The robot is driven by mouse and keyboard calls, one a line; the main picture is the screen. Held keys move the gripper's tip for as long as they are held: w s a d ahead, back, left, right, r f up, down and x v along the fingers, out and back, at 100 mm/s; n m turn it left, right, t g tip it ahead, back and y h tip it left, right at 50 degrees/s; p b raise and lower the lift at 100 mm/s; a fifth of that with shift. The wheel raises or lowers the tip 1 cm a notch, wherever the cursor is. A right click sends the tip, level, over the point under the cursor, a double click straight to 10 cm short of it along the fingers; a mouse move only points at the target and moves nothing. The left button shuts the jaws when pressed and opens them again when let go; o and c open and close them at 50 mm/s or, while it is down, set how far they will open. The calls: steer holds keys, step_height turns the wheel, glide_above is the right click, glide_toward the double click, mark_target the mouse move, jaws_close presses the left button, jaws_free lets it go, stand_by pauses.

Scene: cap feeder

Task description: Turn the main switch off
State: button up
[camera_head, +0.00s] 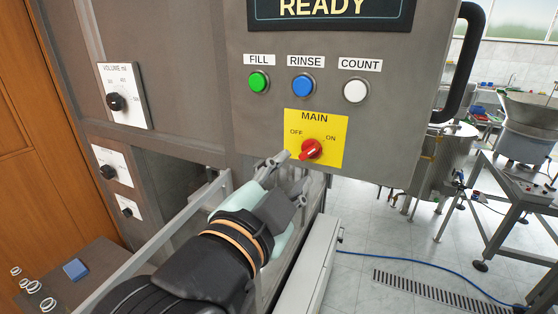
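The main switch is a red rotary knob (312,149) on a yellow plate (331,124) marked MAIN, with OFF at the left and ON at the right. The knob's handle lies slanted, and its pale mark is too small to tell which label it points to. My gripper (294,171) is just below and left of the knob, with its two fingers spread apart and nothing between them. The upper fingertip is close to the knob's lower left side; I cannot tell whether it touches.
Above the switch are green (259,82), blue (303,84) and white (356,90) buttons under a READY display (330,12). A black handle (463,65) sticks out at the panel's right. Dials (116,102) are at the left. Metal rails (165,238) run below my arm.

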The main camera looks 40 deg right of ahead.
mark_target(310, 153)
steer(key=x, duration=0.7)
steer(key=shift+s+d+p, duration=0.2)
steer(key=shift+d+p, duration=0.05)
steer(key=shift+p, duration=0.15)
jaws_close()
